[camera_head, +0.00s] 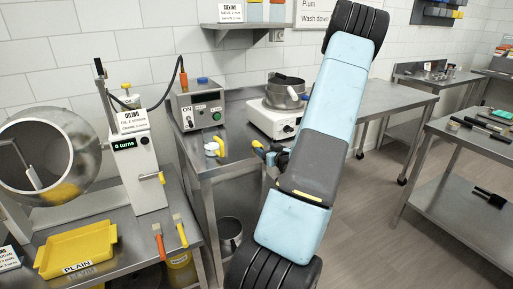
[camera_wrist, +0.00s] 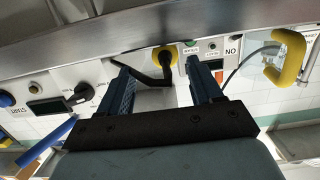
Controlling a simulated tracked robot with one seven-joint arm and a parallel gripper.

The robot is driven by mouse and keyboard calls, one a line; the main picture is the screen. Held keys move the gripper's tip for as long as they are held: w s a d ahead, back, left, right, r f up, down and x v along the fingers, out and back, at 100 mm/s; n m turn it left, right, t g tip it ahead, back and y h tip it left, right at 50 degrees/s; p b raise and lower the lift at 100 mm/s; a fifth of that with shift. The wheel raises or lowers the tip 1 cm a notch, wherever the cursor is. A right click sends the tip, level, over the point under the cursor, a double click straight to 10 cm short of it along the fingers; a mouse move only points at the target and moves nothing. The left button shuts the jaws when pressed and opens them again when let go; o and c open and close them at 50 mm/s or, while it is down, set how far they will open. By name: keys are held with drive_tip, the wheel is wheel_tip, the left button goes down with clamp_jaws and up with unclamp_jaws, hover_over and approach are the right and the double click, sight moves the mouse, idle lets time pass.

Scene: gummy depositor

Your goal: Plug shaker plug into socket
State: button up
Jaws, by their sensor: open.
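I cannot tell whether the plug is seated in a socket. The grey control box (camera_wrist: 211,65) is behind and to the right, its labels upside down. In the head view it is the box (camera_head: 201,107) with a green button. My gripper (camera_head: 271,154) is low beside the bench, mostly hidden behind my arm, near a yellow part (camera_head: 257,144).
A white hotplate unit (camera_head: 270,122) bears a metal pot (camera_head: 285,94). A yellow handle (camera_head: 213,148) stands out at the bench front and shows large in the wrist view (camera_wrist: 290,61). The oiling drum (camera_head: 35,150) and a yellow tray (camera_head: 75,249) are left.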

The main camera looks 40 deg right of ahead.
drive_tip(key=shift+a+x, duration=0.2)
drive_tip(key=shift+x, duration=1.6)
drive_tip(key=shift+a+x, duration=0.2)
drive_tip(key=shift+x, duration=1.55)
drive_tip(key=shift+c, duration=0.2)
drive_tip(key=c, duration=1)
